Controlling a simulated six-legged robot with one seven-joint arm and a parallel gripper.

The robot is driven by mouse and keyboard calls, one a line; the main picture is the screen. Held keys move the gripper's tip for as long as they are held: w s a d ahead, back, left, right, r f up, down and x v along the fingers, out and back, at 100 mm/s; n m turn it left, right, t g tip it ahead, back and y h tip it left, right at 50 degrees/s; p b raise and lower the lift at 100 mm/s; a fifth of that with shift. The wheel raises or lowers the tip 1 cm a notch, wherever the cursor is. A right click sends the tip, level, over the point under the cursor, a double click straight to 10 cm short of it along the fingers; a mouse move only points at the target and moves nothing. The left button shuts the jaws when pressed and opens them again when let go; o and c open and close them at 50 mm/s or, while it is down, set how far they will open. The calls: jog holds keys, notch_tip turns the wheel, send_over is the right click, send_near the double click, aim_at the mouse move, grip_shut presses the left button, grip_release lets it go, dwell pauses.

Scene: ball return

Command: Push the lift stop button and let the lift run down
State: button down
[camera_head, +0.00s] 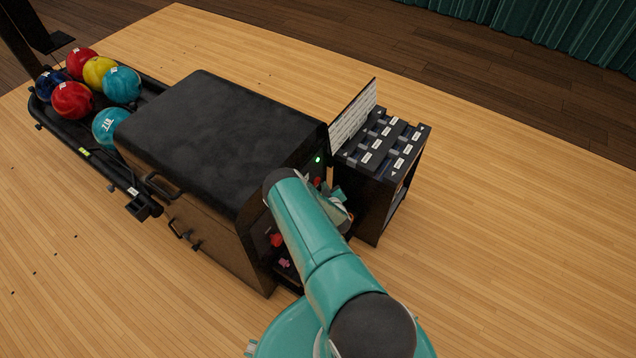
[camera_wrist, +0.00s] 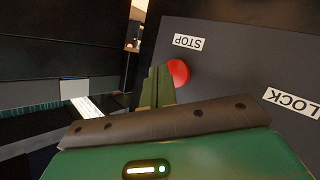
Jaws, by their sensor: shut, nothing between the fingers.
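The red stop button (camera_wrist: 179,72) shows in the wrist view on a dark panel (camera_wrist: 230,60), beside an upside-down STOP label (camera_wrist: 188,42). My gripper (camera_wrist: 160,70) is shut and empty. Its fingertips are just left of the button in the picture and partly overlap its edge; I cannot tell whether they touch it. In the head view, my arm covers much of the panel side of the black ball-return machine (camera_head: 220,130). A green light (camera_head: 318,159) glows at the panel's upper corner, with a small red part (camera_head: 317,181) below it.
A LOCK label (camera_wrist: 292,102) is at the right of the panel. A dark rack (camera_head: 385,150) with labelled slots and an upright white sheet (camera_head: 352,115) stands close beside the machine. Several balls rest on the black ball rail (camera_head: 95,160) at left. The wood floor (camera_head: 520,220) at right is clear.

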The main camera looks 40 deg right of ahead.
jog(key=shift+s+d, duration=0.3)
jog(key=shift+s, duration=0.5)
jog(key=shift+s+d, duration=0.25)
jog(key=shift+s, duration=0.5)
jog(key=shift+s+d, duration=0.3)
jog(key=shift+s, duration=0.65)
